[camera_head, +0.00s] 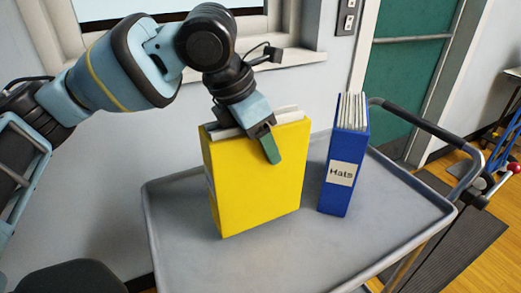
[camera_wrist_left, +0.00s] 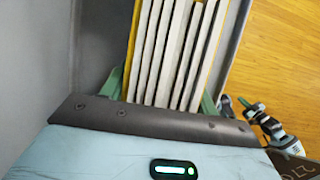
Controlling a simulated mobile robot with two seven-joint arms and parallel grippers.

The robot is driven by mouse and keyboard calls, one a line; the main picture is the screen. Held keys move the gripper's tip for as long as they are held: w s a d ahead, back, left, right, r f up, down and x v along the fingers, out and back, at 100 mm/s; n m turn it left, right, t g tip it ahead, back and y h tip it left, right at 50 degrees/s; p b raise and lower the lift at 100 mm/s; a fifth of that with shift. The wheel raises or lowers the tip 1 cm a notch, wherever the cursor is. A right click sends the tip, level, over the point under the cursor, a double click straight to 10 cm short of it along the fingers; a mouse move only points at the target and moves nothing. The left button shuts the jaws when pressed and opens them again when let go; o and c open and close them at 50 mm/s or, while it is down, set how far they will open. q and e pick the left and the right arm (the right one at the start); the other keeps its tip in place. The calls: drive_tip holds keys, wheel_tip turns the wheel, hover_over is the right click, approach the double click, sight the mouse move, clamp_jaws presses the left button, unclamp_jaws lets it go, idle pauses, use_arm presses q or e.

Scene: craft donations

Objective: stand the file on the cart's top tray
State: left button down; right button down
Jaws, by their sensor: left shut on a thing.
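A yellow file (camera_head: 262,180) is upright at the cart's top tray (camera_head: 185,255), near the tray's middle. I cannot tell whether its bottom edge touches the tray. My left gripper (camera_head: 262,135) is shut on the file's upper edge from above, with one green finger on its yellow face. The left wrist view shows the file's white pages (camera_wrist_left: 175,50) between the fingers. A part that looks like my right gripper (camera_wrist_left: 245,106) is small at the right of the left wrist view; its jaws are unclear.
A blue file labelled "Hats" (camera_head: 345,165) stands upright on the tray, right of the yellow file with a gap between. The tray has a raised rim and a dark push handle (camera_head: 425,125) at the right. Its front is bare. A wall and window sill are behind.

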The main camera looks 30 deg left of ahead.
use_arm(q)
wheel_tip(320, 180, down, 2)
drive_tip(key=shift+f, duration=0.15)
drive_tip(key=shift+c, duration=2)
unclamp_jaws()
drive_tip(key=shift+f, duration=0.1)
drive_tip(key=p+v, duration=0.2)
drive_tip(key=v, duration=0.9)
drive_tip(key=shift+s+a+r, duration=0.15)
drive_tip(key=shift+r, duration=0.45)
